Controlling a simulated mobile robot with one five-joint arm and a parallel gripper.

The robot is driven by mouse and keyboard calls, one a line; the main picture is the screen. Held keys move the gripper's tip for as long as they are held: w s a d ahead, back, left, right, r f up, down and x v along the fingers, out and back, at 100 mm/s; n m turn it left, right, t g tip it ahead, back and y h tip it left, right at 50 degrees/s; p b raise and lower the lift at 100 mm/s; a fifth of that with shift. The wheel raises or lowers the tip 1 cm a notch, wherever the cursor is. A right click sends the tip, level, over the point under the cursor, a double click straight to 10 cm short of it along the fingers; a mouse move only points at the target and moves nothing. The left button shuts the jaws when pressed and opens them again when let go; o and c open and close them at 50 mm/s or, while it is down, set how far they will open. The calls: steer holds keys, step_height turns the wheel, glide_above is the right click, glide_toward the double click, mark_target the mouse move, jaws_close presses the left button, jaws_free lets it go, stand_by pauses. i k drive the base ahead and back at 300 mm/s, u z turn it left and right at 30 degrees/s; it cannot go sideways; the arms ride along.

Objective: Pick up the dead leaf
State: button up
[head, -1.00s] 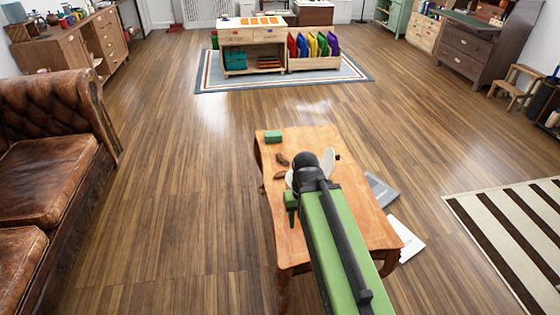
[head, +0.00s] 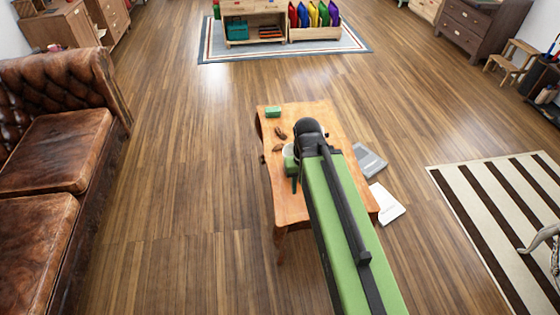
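A small wooden table (head: 290,205) stands in the middle of the head view. Near its far left part lies a small dark brown curled piece (head: 280,133), which looks like the dead leaf. A second, smaller brown bit (head: 278,147) lies just nearer; whether it is a separate thing is hard to tell. My green arm reaches over the table from the bottom. My gripper (head: 309,130) is at the arm's far end, a little right of the brown pieces and apart from them in the picture. Its fingers are mostly hidden behind the dark wrist.
A green block (head: 273,112) sits at the table's far left corner. A grey book (head: 370,161) and a white booklet (head: 387,205) show beyond the table's right edge. A brown leather sofa (head: 60,150) is left, a striped rug (head: 490,205) right. Wooden floor between is open.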

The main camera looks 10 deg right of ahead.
mark_target(281, 146)
steer(key=u, duration=1.1)
steer(key=i, duration=1.15)
steer(key=u, duration=0.35)
steer(key=i, duration=1.05)
steer(key=z, duration=0.75)
steer(key=i, duration=0.9)
steer(key=z, duration=0.65)
